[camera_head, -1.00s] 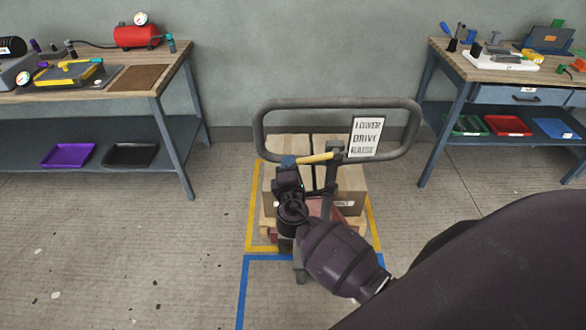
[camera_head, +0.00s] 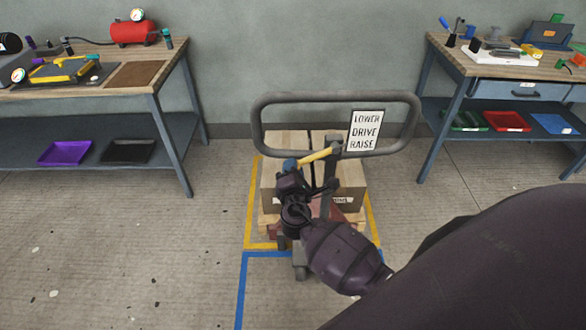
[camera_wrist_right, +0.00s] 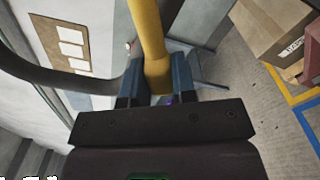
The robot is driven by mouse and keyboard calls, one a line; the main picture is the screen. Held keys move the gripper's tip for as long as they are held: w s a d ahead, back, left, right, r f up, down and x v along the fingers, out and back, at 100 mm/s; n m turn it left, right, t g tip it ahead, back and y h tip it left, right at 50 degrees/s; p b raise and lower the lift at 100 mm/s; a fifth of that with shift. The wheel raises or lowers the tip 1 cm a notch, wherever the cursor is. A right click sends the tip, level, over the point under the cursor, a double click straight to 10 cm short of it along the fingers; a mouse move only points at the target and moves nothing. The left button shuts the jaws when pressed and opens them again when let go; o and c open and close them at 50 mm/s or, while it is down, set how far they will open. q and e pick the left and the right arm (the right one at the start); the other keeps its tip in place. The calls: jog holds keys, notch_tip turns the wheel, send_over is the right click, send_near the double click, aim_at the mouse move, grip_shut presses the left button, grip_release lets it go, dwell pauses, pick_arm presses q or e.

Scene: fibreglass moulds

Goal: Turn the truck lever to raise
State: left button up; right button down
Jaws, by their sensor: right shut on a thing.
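The truck lever (camera_head: 315,157) is a short yellow bar at the pallet truck's grey handle loop (camera_head: 262,128). It slopes from the column on the right down to its left end. My right gripper (camera_head: 290,164) is shut on that left end, its blue fingers on either side. In the right wrist view the yellow lever (camera_wrist_right: 148,35) runs between the two fingers (camera_wrist_right: 157,84). A white sign (camera_head: 366,130) on the handle reads LOWER, DRIVE, RAISE from top to bottom. My left gripper is out of view.
Cardboard boxes (camera_head: 350,186) stand on a pallet behind the handle, inside yellow floor lines (camera_head: 249,212). A workbench (camera_head: 178,92) stands at the left and another (camera_head: 447,60) at the right. The floor at left is clear.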

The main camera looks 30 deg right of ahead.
jog(key=c, duration=0.9)
grip_release()
jog(key=b+v, duration=0.1)
jog(key=v, duration=0.9)
jog(key=shift+s+a, duration=0.2)
jog(key=shift+s, duration=0.15)
